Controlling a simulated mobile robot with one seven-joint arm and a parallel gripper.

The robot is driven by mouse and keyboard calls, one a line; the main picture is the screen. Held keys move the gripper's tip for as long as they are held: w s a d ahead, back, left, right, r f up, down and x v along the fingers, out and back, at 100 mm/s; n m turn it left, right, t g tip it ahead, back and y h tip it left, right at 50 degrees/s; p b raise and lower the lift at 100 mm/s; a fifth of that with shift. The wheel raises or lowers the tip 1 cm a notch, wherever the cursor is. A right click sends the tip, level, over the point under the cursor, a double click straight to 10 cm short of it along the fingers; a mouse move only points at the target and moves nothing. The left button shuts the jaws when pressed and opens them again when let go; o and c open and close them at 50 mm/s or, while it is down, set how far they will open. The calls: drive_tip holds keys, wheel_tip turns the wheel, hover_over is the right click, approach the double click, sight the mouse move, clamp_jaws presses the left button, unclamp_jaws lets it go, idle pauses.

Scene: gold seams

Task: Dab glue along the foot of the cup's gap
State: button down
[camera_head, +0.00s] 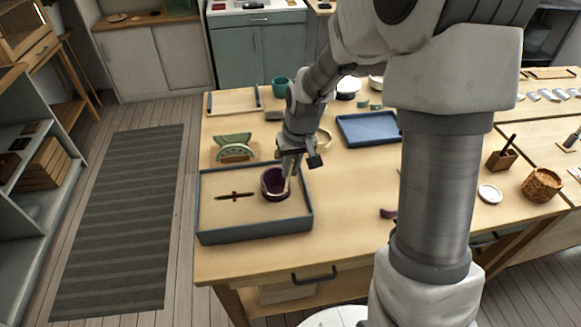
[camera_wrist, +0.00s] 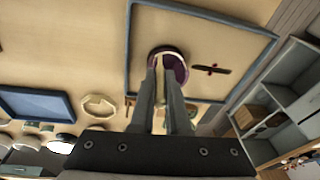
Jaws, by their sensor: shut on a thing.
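The dark purple cup (camera_head: 269,180) stands in the sand-coloured bed of a blue-grey tray (camera_head: 255,231). It also shows in the wrist view (camera_wrist: 180,66), partly hidden behind my fingers; I cannot make out its gap. My gripper (camera_head: 291,168) is over the cup's right side, pointing down. In the wrist view my gripper (camera_wrist: 161,78) is shut on a thin, pale stick-like tool (camera_wrist: 160,88). The tool's tip is at or close to the cup; I cannot tell whether it touches. A small curved purple piece (camera_head: 388,213) lies on the table right of the tray.
A dark stick with a red band (camera_head: 235,196) lies in the tray left of the cup. A green-and-white rounded object (camera_head: 233,147) stands behind the tray. A blue tray (camera_head: 368,128) and a pale ring (camera_wrist: 99,105) lie farther off. Bare tabletop lies right of the sand tray.

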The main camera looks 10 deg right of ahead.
drive_tip(key=shift+r, duration=0.35)
drive_tip(key=shift+r+p, duration=2.95)
drive_tip(key=shift+r, duration=0.95)
drive_tip(key=shift+f, duration=0.1)
